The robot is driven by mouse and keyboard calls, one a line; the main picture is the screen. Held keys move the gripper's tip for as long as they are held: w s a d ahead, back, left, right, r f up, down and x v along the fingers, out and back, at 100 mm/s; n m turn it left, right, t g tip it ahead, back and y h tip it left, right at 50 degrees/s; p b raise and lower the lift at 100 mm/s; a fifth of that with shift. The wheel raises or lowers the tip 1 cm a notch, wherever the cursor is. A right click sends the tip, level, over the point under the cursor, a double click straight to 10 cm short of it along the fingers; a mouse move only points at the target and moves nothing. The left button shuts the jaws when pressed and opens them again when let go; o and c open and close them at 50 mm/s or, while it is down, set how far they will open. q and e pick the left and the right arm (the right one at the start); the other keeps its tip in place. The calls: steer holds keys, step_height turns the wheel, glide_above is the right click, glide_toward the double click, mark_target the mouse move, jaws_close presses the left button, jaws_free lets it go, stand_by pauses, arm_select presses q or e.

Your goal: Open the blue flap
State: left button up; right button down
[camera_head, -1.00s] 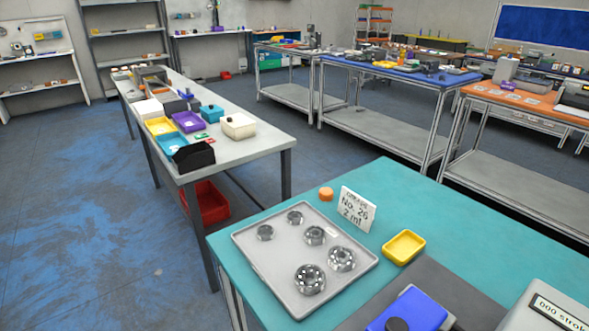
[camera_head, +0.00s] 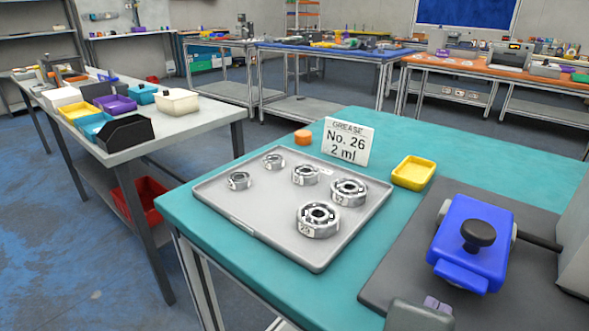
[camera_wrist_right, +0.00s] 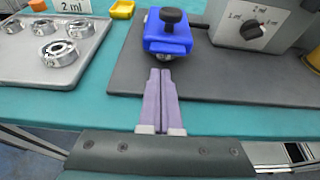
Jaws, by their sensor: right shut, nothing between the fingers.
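The blue flap (camera_head: 455,222) lies flat on a small device on the dark mat, with a black knob (camera_head: 478,233) on top. It also shows in the right wrist view (camera_wrist_right: 156,38), just beyond my fingertips. My right gripper (camera_head: 437,303) is at the bottom edge of the head view, on the near side of the flap. In the right wrist view its two purple fingers (camera_wrist_right: 160,72) are shut together with nothing between them. They point at the flap's front edge; I cannot tell whether they touch it. My left gripper is not in view.
A grey tray (camera_head: 268,232) with several metal bearings lies left on the teal table (camera_head: 470,150). A yellow bin (camera_head: 414,172), an orange cap (camera_head: 303,137) and a grease sign (camera_head: 348,141) stand behind. A grey machine with a dial (camera_wrist_right: 262,22) stands right of the flap.

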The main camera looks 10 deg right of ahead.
mark_target(441, 296)
steer(key=x, duration=0.5)
steer(key=shift+w+d+f+b, duration=0.1)
steer(key=shift+b, duration=0.2)
